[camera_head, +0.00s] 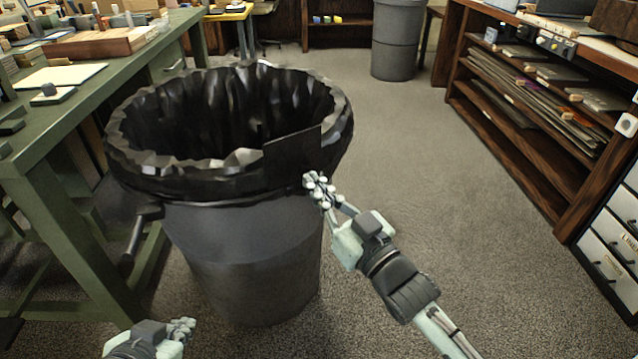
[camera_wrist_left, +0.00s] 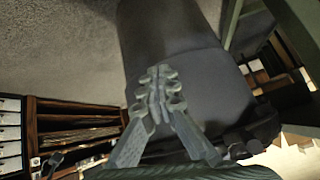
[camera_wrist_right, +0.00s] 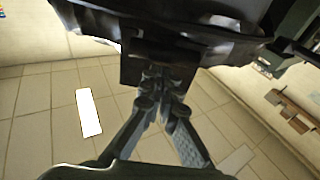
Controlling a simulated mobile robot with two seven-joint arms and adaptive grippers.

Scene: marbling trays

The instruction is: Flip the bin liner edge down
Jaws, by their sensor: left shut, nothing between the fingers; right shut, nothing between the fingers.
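A grey bin (camera_head: 255,260) stands on the carpet, with a crumpled black bin liner (camera_head: 190,180) folded over its rim. At the front right of the rim, a flat dark liner flap (camera_head: 293,152) stands up above the fold. My right gripper (camera_head: 312,180) is shut and empty at the lower right corner of this flap; in the right wrist view its tips (camera_wrist_right: 165,72) are close against the dark flap, and I cannot tell whether they touch. My left gripper (camera_head: 190,325) is shut and empty, low in front of the bin; the left wrist view shows its tips (camera_wrist_left: 158,75) before the bin's side (camera_wrist_left: 165,35).
A green workbench (camera_head: 70,140) stands close on the left of the bin. A wooden shelf unit (camera_head: 540,130) runs along the right. Another grey bin (camera_head: 396,40) stands at the back. The carpet (camera_head: 420,160) between is clear.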

